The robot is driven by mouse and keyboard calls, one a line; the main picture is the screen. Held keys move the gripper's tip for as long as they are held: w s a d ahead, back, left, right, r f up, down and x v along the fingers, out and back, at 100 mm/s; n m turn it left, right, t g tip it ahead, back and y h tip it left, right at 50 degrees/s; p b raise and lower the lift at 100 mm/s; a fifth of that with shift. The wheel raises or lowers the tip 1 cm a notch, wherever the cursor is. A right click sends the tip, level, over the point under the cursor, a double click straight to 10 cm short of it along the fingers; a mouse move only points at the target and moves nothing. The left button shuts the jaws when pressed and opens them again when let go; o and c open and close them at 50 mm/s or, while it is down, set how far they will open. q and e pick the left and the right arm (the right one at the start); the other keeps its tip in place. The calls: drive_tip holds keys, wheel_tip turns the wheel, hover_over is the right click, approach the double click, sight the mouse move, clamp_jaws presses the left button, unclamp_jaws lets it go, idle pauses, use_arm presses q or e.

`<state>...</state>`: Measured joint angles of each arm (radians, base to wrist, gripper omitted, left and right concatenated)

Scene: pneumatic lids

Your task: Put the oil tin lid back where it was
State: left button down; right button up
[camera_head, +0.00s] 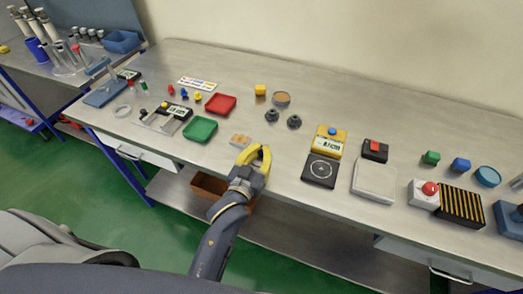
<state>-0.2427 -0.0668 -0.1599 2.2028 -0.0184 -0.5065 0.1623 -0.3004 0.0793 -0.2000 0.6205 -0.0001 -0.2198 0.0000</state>
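A small round tin (281,99) with a tan-brown top stands towards the back of the bench. Two dark knobbed pieces that look like lids, a left one (272,115) and a right one (294,121), sit on the bench just in front of it. I cannot tell which one is the oil tin lid. My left gripper (255,151) has yellow fingers spread apart. It is near the bench's front edge, in front of these pieces and apart from them, with nothing seen between its fingers. My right gripper is not in view.
Green (200,129) and red (220,104) trays stand to the left. A yellow device (329,143) with a black plate stands to the right.

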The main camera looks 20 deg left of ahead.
use_arm(q)
drive_tip(key=shift+f, duration=0.2)
drive_tip(key=c, duration=1.6)
unclamp_jaws()
drive_tip(key=shift+r, duration=0.1)
drive_tip(key=shift+s, duration=0.2)
drive_tip(key=s, duration=1.1)
drive_tip(key=shift+s+a+r, duration=0.3)
drive_tip(key=shift+a, duration=0.15)
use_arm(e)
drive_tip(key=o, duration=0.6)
